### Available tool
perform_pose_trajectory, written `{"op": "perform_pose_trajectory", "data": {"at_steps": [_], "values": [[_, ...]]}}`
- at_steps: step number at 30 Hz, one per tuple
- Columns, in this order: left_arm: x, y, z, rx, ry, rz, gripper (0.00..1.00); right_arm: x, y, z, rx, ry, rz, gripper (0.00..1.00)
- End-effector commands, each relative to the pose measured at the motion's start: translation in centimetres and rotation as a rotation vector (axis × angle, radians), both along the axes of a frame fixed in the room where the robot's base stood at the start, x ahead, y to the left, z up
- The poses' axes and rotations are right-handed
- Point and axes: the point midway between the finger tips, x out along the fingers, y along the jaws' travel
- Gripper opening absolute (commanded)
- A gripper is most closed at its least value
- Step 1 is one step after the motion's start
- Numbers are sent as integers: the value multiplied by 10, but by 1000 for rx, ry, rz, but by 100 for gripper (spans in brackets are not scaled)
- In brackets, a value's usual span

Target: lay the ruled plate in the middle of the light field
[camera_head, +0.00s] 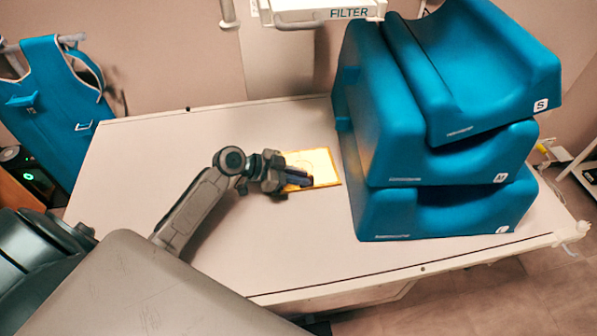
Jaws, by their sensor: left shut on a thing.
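A pale yellow square with an orange edge (321,161) shows on the table right of the middle, with faint lines on it. I take it for the ruled plate; where the light field ends and the plate begins I cannot tell. My left gripper (303,181) reaches in from the left, its dark fingers over the square's lower left part. It is shut on the plate's near left side. The fingers hide that part of the plate. Whether the plate touches the table is not clear. My right gripper is not in view.
The table (150,170) is clear left of my arm and in front. Stacked blue foam supports (440,210) stand close to the right of the plate. A white filter unit (330,12) hangs above the back edge. A blue apron (55,90) hangs at the left.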

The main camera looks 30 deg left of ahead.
Motion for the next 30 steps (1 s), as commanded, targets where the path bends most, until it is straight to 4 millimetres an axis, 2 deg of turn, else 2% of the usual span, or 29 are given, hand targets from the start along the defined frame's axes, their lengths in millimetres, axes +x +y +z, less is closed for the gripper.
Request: {"op": "perform_pose_trajectory", "data": {"at_steps": [8,9,12,22,30], "values": [[0,0,-2,0,-4,-1,0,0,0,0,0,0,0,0],[0,0,-3,1,-2,0,20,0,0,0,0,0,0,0],[0,0,-2,1,-2,0,38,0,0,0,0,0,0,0],[-1,1,-2,2,-1,0,38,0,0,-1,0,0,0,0],[-15,20,7,8,-2,-1,38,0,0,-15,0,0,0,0]]}}
